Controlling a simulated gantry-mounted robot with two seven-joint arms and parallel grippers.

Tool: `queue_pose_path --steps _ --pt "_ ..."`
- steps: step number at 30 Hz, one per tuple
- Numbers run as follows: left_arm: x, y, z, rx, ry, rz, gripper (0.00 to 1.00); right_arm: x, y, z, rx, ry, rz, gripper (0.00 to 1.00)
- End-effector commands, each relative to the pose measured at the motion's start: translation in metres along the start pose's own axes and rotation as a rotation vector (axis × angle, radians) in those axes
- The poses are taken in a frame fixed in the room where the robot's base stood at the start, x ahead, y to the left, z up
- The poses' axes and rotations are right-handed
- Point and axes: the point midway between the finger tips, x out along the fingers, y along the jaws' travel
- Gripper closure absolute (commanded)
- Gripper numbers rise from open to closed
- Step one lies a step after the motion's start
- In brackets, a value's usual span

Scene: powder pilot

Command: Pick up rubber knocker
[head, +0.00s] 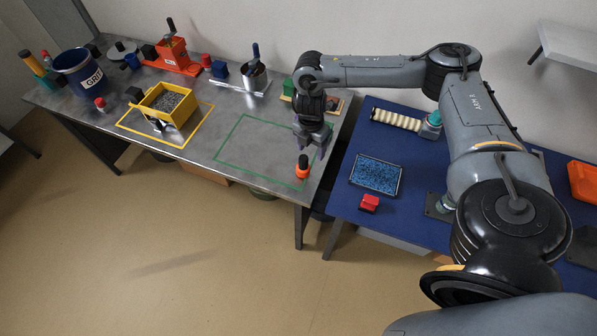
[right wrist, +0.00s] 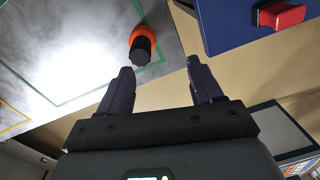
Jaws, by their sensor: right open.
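An orange piece with a black cylindrical top (head: 303,168), which looks like the rubber knocker, stands at the front right corner of the steel table. It also shows in the right wrist view (right wrist: 143,44), beyond the fingertips and nearer the left finger. My right gripper (head: 312,147) is open and empty, just behind and above the knocker in the head view. In the right wrist view the two dark fingers (right wrist: 160,64) are spread wide with nothing between them. My left gripper is not in view.
A green taped rectangle (head: 225,158) lies bare beside the knocker. A yellow box of grit (head: 180,117) sits left of it. A blue table (head: 345,200) on the right, across a gap, carries a blue-filled tray (head: 376,158) and a red block (head: 369,203).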

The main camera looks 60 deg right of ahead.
Motion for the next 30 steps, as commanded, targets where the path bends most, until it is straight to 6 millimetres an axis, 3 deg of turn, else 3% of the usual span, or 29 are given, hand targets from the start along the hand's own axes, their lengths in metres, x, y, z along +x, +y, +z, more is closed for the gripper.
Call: queue_pose_path --steps 5,15,23,30 --pt "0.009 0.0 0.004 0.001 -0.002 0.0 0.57 -0.003 0.018 0.0 0.002 0.002 0.051 0.35" --pt "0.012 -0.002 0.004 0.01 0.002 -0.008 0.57 0.036 0.022 -0.001 0.0 0.003 0.055 0.35" --pt "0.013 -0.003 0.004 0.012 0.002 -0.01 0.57 0.051 0.024 0.0 0.001 0.003 0.054 0.35" --pt "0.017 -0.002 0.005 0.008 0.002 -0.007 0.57 0.082 0.028 0.002 0.0 0.002 0.055 0.35"
